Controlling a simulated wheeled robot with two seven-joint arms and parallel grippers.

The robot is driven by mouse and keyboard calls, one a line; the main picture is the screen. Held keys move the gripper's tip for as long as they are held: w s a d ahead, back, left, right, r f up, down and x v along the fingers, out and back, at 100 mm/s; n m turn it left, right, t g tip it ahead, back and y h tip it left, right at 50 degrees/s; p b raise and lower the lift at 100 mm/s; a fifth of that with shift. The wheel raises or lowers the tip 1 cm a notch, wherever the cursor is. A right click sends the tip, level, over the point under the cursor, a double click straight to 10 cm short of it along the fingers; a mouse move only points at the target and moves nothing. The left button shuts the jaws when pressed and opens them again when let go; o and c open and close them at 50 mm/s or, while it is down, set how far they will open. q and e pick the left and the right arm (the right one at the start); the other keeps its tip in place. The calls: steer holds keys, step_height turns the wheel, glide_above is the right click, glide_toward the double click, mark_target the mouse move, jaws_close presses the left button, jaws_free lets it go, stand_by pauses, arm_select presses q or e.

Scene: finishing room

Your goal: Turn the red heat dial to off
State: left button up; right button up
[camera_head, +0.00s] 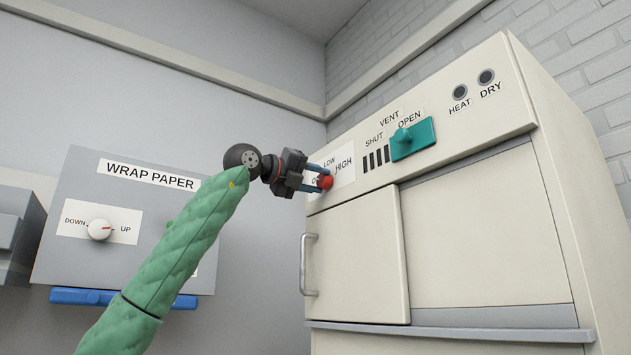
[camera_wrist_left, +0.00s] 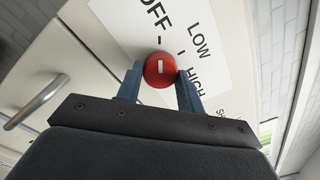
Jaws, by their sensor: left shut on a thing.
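The red heat dial (camera_head: 326,183) is at the left end of the cream cabinet's upper panel, on a white label (camera_head: 345,165) with OFF, LOW and HIGH. My left gripper (camera_head: 317,177) is shut on the dial, with one blue finger on each side. In the left wrist view, the dial (camera_wrist_left: 160,72) sits between the fingertips (camera_wrist_left: 159,80). Its short white mark roughly lines up with the tick by OFF. The fingers hide part of the label's edge near HIGH. My right gripper is not in view.
A teal vent knob (camera_head: 412,138) is right of the dial, with HEAT and DRY lamps (camera_head: 472,85) farther right. A cabinet door handle (camera_head: 309,264) stands out below. A grey wrap paper box (camera_head: 75,195) with a white dial (camera_head: 100,229) is at left.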

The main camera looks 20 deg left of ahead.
arm_select(q)
steer(key=shift+r, duration=0.1)
steer(key=o, duration=1)
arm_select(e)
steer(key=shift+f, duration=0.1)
arm_select(q)
steer(key=shift+a, duration=0.1)
steer(key=shift+s+a, duration=0.15)
steer(key=shift+s, duration=0.05)
steer(key=b+v, duration=0.2)
steer(key=v, duration=0.5)
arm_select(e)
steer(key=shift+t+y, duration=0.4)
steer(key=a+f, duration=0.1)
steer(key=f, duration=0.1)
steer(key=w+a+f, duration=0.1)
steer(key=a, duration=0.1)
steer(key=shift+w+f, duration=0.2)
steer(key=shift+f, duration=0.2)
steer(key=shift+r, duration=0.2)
